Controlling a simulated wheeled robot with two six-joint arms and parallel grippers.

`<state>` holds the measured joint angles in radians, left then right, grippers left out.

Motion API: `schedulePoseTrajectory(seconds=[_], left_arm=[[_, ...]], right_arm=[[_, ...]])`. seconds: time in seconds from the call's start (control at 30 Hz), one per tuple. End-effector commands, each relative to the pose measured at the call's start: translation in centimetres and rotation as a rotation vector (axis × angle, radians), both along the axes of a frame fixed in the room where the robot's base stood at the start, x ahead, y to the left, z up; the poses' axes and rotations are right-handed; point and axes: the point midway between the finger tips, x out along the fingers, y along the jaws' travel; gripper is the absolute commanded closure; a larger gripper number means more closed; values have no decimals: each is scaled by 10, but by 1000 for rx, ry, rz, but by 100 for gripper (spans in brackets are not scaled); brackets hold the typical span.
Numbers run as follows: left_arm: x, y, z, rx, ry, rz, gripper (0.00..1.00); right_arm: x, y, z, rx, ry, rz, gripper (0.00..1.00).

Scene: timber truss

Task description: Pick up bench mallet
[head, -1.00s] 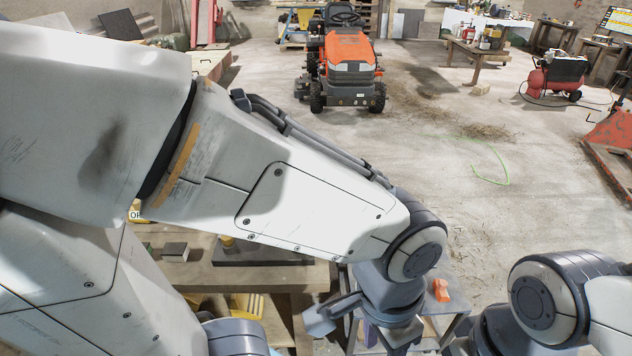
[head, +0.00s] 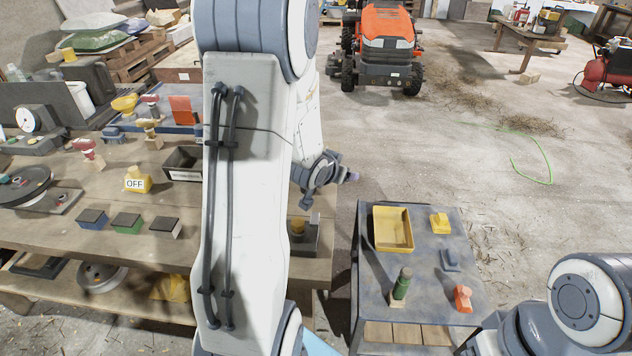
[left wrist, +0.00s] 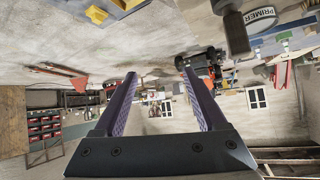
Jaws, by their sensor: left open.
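No thing in view is plainly the bench mallet. An upright green handle on a pale wooden block (head: 401,287) stands on the small grey side table (head: 375,297); I cannot tell whether it is the mallet. My left gripper (head: 351,177) is beyond that table's far left corner in the head view, above the floor and apart from everything. The left wrist view shows its two purple-lined fingers (left wrist: 160,105) spread with nothing between them. My left arm hides part of the workbench. My right arm shows at the lower right, with its gripper out of view.
The side table also holds a yellow tray (head: 393,229), a yellow piece (head: 440,223), a blue-grey piece (head: 451,259) and an orange piece (head: 462,298). The cluttered workbench (head: 60,220) carries coloured blocks and an OFF sign (head: 136,181). An orange tractor (head: 386,45) stands beyond; open floor lies right.

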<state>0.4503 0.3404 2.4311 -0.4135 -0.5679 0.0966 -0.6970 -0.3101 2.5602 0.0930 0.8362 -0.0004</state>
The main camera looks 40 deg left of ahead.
Motion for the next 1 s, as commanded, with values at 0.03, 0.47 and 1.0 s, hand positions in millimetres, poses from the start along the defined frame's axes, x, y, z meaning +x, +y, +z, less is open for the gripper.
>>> schedulePoseTrajectory(seconds=[0.03,0.47,1.0], left_arm=[[-4,32,-15,-7,-49,49,26],[-8,120,-29,-16,-272,156,26],[49,139,-54,-16,-270,157,26]], right_arm=[[0,0,-11,0,0,0,31],[0,0,-20,0,0,0,31],[0,0,-5,0,0,0,31]])
